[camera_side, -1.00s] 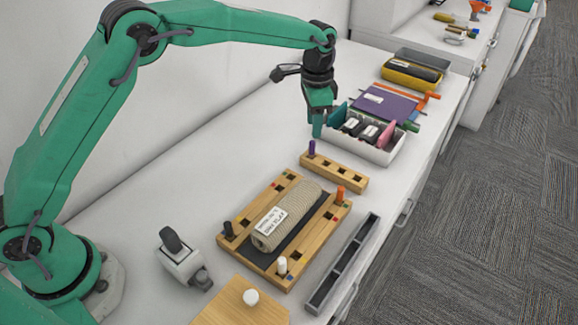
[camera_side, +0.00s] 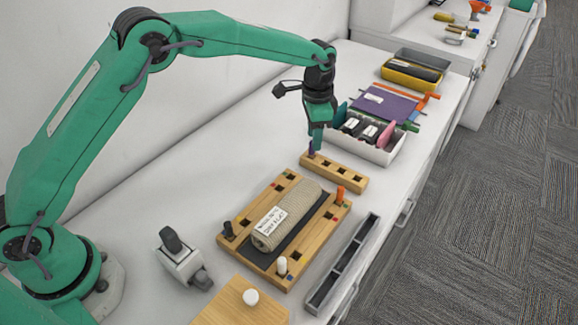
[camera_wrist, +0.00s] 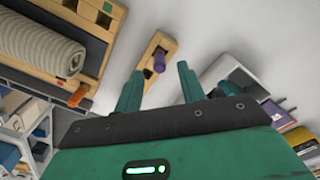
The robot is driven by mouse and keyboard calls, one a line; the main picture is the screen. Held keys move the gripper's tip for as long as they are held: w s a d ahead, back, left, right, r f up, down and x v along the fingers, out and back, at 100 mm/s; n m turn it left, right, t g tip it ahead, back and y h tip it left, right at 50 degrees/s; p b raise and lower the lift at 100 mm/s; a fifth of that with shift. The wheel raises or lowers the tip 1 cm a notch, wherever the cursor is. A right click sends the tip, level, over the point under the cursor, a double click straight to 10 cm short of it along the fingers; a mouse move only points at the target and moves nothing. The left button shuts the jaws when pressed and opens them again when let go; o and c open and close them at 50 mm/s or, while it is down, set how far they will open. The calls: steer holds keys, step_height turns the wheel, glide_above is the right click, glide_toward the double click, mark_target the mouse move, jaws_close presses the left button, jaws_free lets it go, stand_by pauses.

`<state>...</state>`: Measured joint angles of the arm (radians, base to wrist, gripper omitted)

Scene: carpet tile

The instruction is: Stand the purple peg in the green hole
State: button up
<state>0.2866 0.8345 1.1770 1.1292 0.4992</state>
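The purple peg (camera_side: 311,149) stands upright in the end hole of a small wooden rack (camera_side: 340,177). In the wrist view the peg (camera_wrist: 159,62) shows ahead of and between my finger tips. My gripper (camera_side: 315,147) points down at the peg and partly hides it in the side view. Its two fingers are apart in the wrist view (camera_wrist: 157,78), with nothing visibly clamped. The green-marked hole (camera_wrist: 103,20) is an empty dark square at a corner of the large wooden frame; it is the far corner hole (camera_side: 290,178) in the side view.
The frame (camera_side: 240,252) surrounds a rolled grey-beige bundle (camera_side: 287,215) and carries orange (camera_side: 340,194), white (camera_side: 282,265) and black (camera_side: 228,231) pegs. A white bin (camera_side: 385,152) with upright items stands close behind the rack. A grey channel tray (camera_side: 343,265) lies at right.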

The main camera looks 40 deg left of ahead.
mark_target(312, 152)
steer(key=shift+a+f, duration=0.1)
steer(key=shift+f, duration=2.15)
jaws_close()
